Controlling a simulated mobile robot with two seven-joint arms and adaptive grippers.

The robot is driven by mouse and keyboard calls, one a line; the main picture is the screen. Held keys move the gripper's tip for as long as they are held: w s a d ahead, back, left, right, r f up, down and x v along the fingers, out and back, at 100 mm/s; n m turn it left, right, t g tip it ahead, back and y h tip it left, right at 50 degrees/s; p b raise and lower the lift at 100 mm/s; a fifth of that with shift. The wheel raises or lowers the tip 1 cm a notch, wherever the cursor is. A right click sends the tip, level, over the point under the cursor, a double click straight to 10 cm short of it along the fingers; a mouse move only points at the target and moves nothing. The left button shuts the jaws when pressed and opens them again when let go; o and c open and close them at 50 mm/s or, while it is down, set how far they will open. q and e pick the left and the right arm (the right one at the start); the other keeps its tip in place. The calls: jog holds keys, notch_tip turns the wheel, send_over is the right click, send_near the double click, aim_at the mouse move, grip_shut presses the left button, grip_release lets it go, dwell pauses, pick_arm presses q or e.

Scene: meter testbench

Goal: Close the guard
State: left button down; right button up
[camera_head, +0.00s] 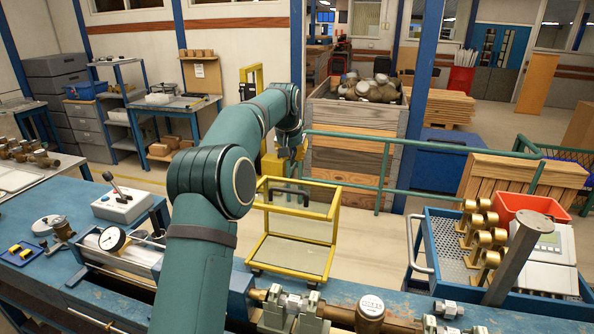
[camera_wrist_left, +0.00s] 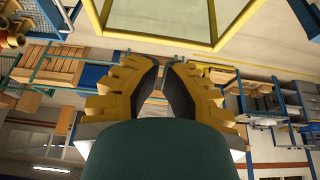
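The guard (camera_head: 334,228) is a yellow frame with clear panels, behind the blue bench's back edge in the head view. It has a dark handle (camera_head: 290,190) near its top front. Part of its yellow frame and pane shows at the top of the left wrist view (camera_wrist_left: 170,22). My left gripper (camera_head: 291,165) hangs above and behind the guard's upper left, apparently apart from it. In the left wrist view its yellow fingers with dark pads (camera_wrist_left: 163,62) lean close together with a narrow gap and nothing visible held. My right gripper is out of view.
The blue bench (camera_head: 100,263) holds a dial gauge (camera_head: 112,238), a control box (camera_head: 122,204) and brass pipe fittings (camera_head: 370,308). A blue cart (camera_head: 436,262) with brass parts stands right. Green rails (camera_head: 350,187) run behind the guard. Floor right of the guard is clear.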

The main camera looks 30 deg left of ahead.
pick_arm(q)
send_over(293, 199)
jog(key=w, duration=0.4)
jog(key=f, duration=0.6)
jog(key=a+f, duration=0.1)
jog(key=f, duration=0.1)
jog(key=shift+s+f+p, duration=0.15)
jog(key=shift+f+p, duration=0.15)
jog(key=shift+f, duration=0.1)
jog(key=shift+s+d+f, duration=0.1)
jog(key=shift+s+f, duration=0.05)
jog(key=shift+s, duration=0.15)
jog(key=shift+s+d, duration=0.15)
jog(key=shift+s, duration=0.4)
jog(key=shift+s+d, duration=0.15)
jog(key=shift+s, duration=0.85)
jog(key=shift+d+f, duration=0.1)
